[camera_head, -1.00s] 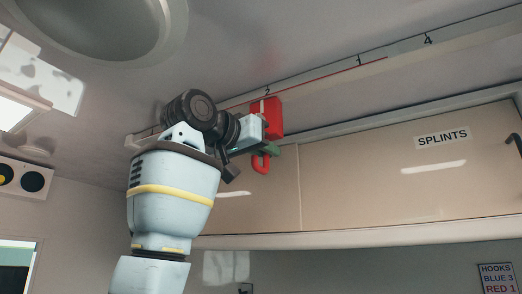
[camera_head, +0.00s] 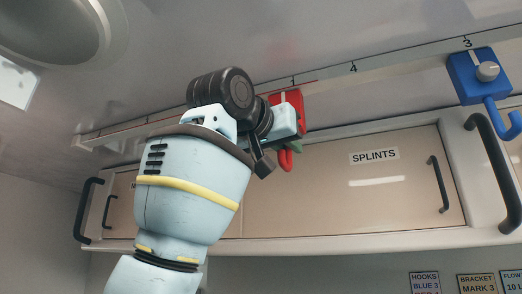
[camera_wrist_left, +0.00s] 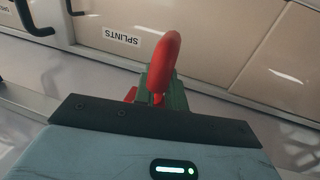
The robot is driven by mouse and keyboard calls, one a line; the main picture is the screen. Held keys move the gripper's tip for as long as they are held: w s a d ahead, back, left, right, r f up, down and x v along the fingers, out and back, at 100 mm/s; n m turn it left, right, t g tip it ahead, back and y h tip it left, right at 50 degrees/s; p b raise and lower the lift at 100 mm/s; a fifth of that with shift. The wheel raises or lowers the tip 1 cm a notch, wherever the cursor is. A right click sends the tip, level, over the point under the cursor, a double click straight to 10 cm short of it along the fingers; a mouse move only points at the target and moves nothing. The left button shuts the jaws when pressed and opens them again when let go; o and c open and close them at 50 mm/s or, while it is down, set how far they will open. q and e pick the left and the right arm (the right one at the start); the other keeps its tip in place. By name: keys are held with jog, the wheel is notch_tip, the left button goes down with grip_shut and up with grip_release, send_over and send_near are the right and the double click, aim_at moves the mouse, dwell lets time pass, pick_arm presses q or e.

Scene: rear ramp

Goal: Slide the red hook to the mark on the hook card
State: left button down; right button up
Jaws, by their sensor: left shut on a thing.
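The red hook (camera_head: 290,104) hangs from the ceiling rail (camera_head: 385,65), its block almost under the number 1 (camera_head: 293,80). I cannot tell whether it lines up exactly. My left gripper (camera_head: 293,144) is shut on the red hook; my arm and gripper hide part of the block. In the left wrist view the curved red hook (camera_wrist_left: 166,52) stands between the green fingertips (camera_wrist_left: 163,88). The hook card (camera_head: 424,283) at the bottom right reads HOOKS, BLUE 3; its lower line is cut off. My right gripper is not in view.
A blue hook (camera_head: 471,77) with a grey knob hangs on the same rail near the number 3 (camera_head: 467,43). The number 4 (camera_head: 353,67) lies between the two hooks, with clear rail there. Cabinets with black handles (camera_head: 495,172) and a SPLINTS label (camera_head: 374,155) run below.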

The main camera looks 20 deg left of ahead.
pick_arm(q)
jog(key=shift+s+d, duration=0.1)
jog(key=shift+d, duration=1.3)
jog(key=c, duration=1.7)
grip_release()
jog(key=shift+o, duration=0.7)
jog(key=shift+d, duration=0.2)
jog(key=shift+a, duration=0.15)
jog(key=v, duration=0.7)
jog(key=shift+s, duration=0.45)
